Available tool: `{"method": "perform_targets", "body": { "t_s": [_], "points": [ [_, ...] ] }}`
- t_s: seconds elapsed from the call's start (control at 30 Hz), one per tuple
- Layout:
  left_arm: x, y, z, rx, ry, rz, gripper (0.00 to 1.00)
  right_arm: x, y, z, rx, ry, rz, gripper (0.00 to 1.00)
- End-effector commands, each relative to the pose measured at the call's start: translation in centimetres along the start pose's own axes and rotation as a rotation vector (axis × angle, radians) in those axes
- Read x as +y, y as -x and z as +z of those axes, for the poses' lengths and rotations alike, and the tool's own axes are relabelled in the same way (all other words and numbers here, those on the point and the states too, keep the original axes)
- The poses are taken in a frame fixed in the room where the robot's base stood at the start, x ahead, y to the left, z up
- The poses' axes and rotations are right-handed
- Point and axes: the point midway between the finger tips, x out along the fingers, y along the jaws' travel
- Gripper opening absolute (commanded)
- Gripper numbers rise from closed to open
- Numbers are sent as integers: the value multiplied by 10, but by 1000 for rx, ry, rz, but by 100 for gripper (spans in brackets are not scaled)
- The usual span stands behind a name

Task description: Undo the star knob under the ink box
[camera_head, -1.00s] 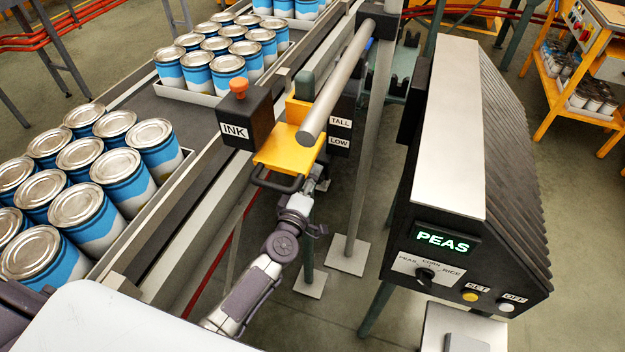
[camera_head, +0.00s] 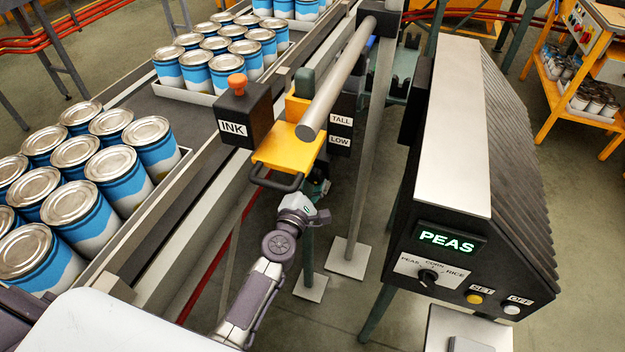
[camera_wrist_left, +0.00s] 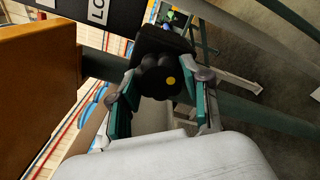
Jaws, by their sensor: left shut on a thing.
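The ink box (camera_head: 246,111) is a dark box marked INK with an orange cap on top, beside the conveyor. A yellow block with a dark handle (camera_head: 277,181) sits right of it. The black lobed star knob (camera_wrist_left: 158,78) with a yellow dot shows in the left wrist view. My left gripper (camera_wrist_left: 162,90) has its two green-padded fingers on either side of the knob, shut on it. In the head view my left gripper (camera_head: 319,192) reaches up below the yellow block, its fingers mostly hidden. The knob cannot be made out there. My right gripper is not in view.
Trays of blue and white cans (camera_head: 76,208) stand on the conveyor at left. A grey bar (camera_head: 338,82) and posts stand close above and right of my left gripper. A dark control cabinet (camera_head: 447,215) showing PEAS stands at right. Floor shows between posts and cabinet.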

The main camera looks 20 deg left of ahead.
Motion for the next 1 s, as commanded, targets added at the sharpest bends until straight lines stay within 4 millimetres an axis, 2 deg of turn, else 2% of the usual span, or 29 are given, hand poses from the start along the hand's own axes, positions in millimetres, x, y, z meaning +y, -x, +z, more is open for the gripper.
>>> {"method": "perform_targets", "body": {
  "t_s": [0.03,0.3,0.83,0.87,1.0],
  "points": [
    [5,-2,2,-4,25,11,13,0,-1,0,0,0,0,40],
    [5,-2,3,-5,118,11,13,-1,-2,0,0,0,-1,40],
    [6,-2,3,-5,140,12,12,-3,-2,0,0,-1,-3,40],
    [6,-2,3,-5,140,12,49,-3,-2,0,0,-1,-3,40],
    [5,-2,2,-4,140,10,72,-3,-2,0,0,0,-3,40]
  ]
}}
